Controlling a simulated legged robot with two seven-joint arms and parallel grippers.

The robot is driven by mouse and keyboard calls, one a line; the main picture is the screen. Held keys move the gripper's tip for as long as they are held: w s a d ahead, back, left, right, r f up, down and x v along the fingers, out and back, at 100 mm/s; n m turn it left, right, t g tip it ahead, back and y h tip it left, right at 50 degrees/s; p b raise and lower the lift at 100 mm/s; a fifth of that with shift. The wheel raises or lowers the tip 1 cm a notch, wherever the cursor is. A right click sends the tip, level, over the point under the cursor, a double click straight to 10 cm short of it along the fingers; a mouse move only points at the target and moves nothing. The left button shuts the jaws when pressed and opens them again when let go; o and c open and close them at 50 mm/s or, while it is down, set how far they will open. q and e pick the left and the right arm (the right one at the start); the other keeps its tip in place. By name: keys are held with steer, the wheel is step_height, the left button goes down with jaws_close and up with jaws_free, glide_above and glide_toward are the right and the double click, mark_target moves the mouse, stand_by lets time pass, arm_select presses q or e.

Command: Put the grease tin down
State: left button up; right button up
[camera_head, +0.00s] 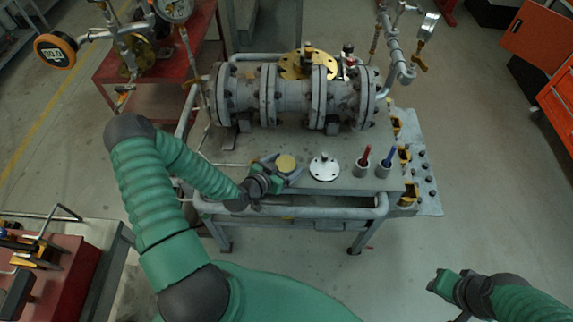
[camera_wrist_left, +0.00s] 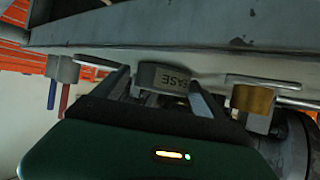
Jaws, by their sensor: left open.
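My left gripper (camera_head: 279,172) is open, with one finger on each side of the tin. Whether the fingers touch it is hard to see. My right gripper (camera_head: 446,284) is low at the right, away from the bench; its jaws are unclear.
The flange (camera_head: 324,167) and two cups with a red tool (camera_head: 365,156) and a blue tool (camera_head: 388,156) stand right of the tin. The large valve pipe (camera_head: 295,98) lies behind. A grey rail (camera_head: 290,211) runs along the bench's front.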

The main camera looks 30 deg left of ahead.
arm_select(q)
steer(key=shift+s+a+f, duration=0.1)
steer(key=shift+s+f, duration=0.05)
arm_select(e)
steer(key=shift+a, duration=0.3)
